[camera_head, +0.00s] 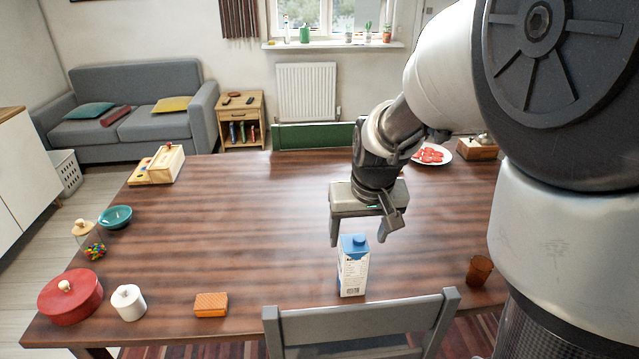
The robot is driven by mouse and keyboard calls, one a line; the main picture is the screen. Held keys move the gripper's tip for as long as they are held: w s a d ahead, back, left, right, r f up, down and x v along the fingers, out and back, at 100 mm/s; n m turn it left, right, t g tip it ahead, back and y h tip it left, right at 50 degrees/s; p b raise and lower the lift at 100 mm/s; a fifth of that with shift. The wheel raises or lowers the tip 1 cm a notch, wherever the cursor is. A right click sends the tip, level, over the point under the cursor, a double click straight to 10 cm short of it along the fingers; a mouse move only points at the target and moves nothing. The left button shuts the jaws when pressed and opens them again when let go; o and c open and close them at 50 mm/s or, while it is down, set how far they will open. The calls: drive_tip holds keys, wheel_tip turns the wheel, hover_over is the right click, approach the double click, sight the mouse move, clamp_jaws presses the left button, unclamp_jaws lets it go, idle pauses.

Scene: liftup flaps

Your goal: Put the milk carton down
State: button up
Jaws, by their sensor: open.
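The milk carton (353,268), white with a blue top and cap, stands upright on the wooden table (240,225) near its front edge, just behind the grey chair back. My gripper (362,240) is open and empty, with its fingers pointing down. It appears above and slightly behind the carton, and the carton is not between its fingers. Whether a finger touches the carton cannot be told from this one view.
A grey chair (365,318) stands at the front edge. An orange block (211,304), white pot (128,302), red pot (70,296), glass jar (89,240) and teal bowl (115,217) lie left. A brown cup (479,270) stands right, a plate (445,160) behind. The table's middle is clear.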

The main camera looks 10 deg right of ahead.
sight(355, 249)
drive_tip(key=b+x, duration=0.2)
drive_tip(key=x, duration=0.5)
drive_tip(key=shift+f, duration=0.15)
drive_tip(key=shift+w+b+x, duration=0.25)
drive_tip(key=shift+b+x, duration=0.55)
drive_tip(key=shift+x, duration=0.75)
drive_tip(key=shift+w+b+x, duration=0.25)
drive_tip(key=shift+b+x, duration=0.5)
drive_tip(key=shift+x, duration=0.8)
drive_tip(key=shift+d+r, duration=0.1)
drive_tip(key=shift+r, duration=0.1)
